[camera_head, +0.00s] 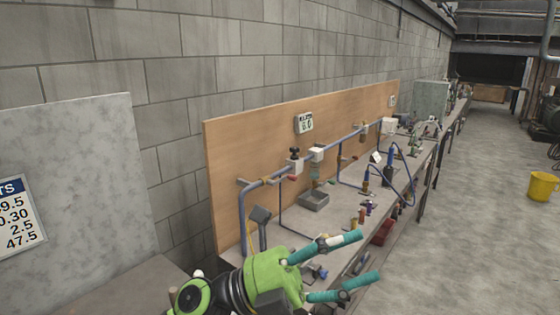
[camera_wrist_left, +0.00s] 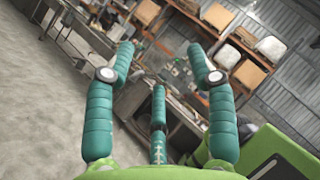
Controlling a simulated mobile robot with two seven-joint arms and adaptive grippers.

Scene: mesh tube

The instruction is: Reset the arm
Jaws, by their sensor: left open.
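My left gripper (camera_head: 352,262), green with teal fingers, shows at the bottom middle of the head view, in front of the workbench's near end. Its fingers are spread and nothing is between them. In the left wrist view its three teal fingers (camera_wrist_left: 160,85) stand apart and empty, with the room blurred behind them. My right gripper is not in either view.
A long workbench (camera_head: 340,228) runs along the block wall, with a wooden backboard (camera_head: 262,150), blue pipes, a small grey tray (camera_head: 314,200) and several small fittings. A yellow bucket (camera_head: 542,187) stands on the floor at right. The floor between is clear.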

